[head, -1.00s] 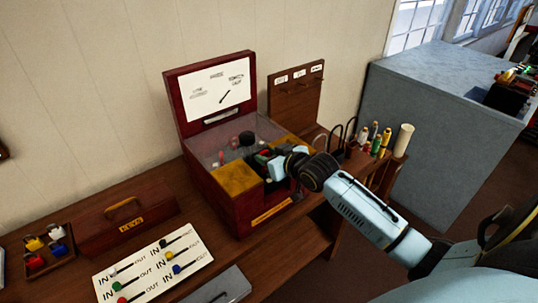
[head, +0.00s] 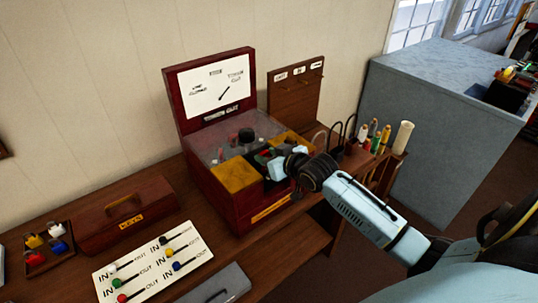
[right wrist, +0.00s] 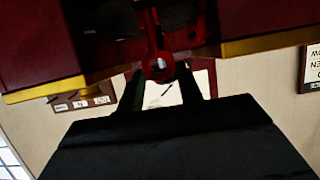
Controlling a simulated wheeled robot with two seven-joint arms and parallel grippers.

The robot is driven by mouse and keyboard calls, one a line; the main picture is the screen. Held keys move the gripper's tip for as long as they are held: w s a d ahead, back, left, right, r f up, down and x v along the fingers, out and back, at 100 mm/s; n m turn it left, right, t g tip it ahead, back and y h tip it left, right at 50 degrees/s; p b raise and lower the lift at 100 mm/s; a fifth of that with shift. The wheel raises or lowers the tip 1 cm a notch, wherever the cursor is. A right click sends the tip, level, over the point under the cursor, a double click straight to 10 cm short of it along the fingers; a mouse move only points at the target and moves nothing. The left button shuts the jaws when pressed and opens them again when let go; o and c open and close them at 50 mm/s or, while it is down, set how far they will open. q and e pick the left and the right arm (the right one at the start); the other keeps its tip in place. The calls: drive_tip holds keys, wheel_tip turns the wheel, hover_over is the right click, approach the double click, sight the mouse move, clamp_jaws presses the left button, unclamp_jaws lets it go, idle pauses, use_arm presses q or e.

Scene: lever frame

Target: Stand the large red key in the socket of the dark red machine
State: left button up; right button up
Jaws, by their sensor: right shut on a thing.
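The dark red machine (head: 240,208) stands on the wooden bench, with an upright white sign panel at its back and a clear cover over dark parts inside. My right gripper (head: 268,163) reaches into its front opening between two yellow-topped blocks. In the right wrist view the gripper (right wrist: 160,82) is shut on the large red key (right wrist: 158,66), whose round red end shows between the fingers. The red shaft runs up into the dark space between the machine's red parts. The socket is hidden, so I cannot tell whether the key is in it. My left gripper is not in view.
A wooden KEYS box (head: 125,216) and a tray of coloured blocks (head: 48,262) are at left. A white IN/OUT board (head: 153,263) lies in front. A peg board (head: 297,100) and a rack of spools (head: 385,165) stand right of the machine.

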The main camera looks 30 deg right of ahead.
drive_tip(key=shift+f+b, duration=1.05)
drive_tip(key=shift+f, duration=0.95)
drive_tip(key=o, duration=1.1)
drive_tip(key=p+v, duration=0.7)
